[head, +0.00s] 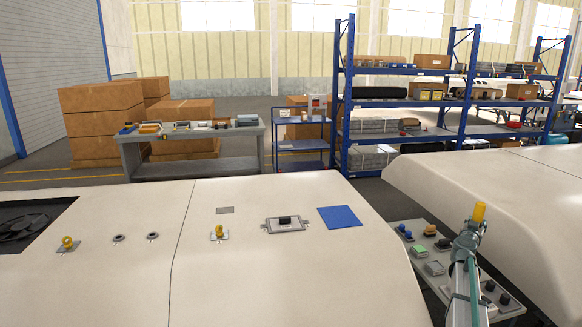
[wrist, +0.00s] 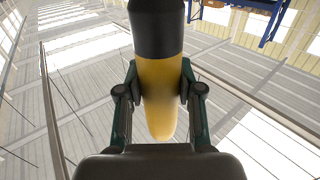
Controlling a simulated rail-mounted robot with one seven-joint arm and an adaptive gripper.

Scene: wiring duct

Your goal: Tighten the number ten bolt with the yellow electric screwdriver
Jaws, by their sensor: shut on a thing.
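My gripper (wrist: 160,85) is shut on the yellow electric screwdriver (wrist: 158,105), whose black end (wrist: 156,28) points to the top of the wrist view. In the head view the yellow screwdriver (head: 479,211) stands upright at the end of my raised arm, at the lower right, with my gripper (head: 470,235) around its lower part. It is above the grey side table and apart from the white panel (head: 250,280). No bolt number is readable, so I cannot tell which is the number ten bolt.
The white panel carries yellow-topped fittings (head: 67,243) (head: 218,232), small round fittings (head: 118,237), a grey plate (head: 285,225) with a black part, and a blue mat (head: 340,217). Tools lie on the side table (head: 432,288). A second white body (head: 500,190) is at right.

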